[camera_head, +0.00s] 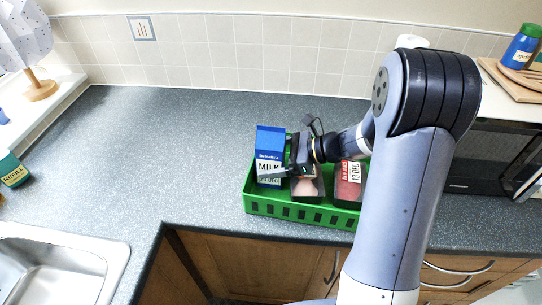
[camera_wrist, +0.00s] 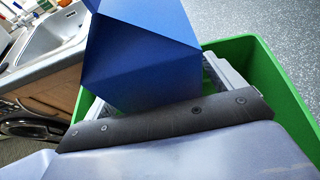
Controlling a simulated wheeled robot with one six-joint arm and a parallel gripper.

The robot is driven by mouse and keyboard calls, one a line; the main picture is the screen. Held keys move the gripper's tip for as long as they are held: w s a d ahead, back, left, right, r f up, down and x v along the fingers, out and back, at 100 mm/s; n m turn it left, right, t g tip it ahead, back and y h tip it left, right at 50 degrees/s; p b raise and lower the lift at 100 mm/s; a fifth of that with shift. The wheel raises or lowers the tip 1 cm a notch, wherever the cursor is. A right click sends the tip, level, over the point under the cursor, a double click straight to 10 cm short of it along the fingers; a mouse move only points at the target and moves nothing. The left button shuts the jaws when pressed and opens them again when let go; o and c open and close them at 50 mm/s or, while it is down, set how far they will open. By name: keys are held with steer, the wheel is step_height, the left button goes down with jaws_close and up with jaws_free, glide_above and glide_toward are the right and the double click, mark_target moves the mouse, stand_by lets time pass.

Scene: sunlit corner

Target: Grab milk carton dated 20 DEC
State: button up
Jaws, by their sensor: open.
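A blue and white milk carton (camera_head: 269,143) stands upright at the left end of a green crate (camera_head: 300,211). Its front reads MILK; the small date print below is partly covered and not clear to me. My gripper (camera_head: 270,166) reaches in from the right, with one finger across the carton's front. In the wrist view the blue carton (camera_wrist: 145,55) fills the space between my gripper's two grey fingers (camera_wrist: 160,90), which are open around it. A middle carton (camera_head: 308,187) is mostly hidden by my gripper.
The green crate wall (camera_wrist: 262,75) rises close beside the right finger. A sink (camera_head: 60,262) is at the front left and a microwave (camera_head: 487,160) at the right. The grey worktop (camera_head: 165,140) left of the crate is clear. The tiled wall is behind.

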steer(key=shift+w+a+f, duration=0.1)
steer(key=shift+a+f, duration=0.05)
steer(key=shift+a, duration=0.15)
steer(key=shift+c, duration=0.2)
steer(key=c, duration=1.5)
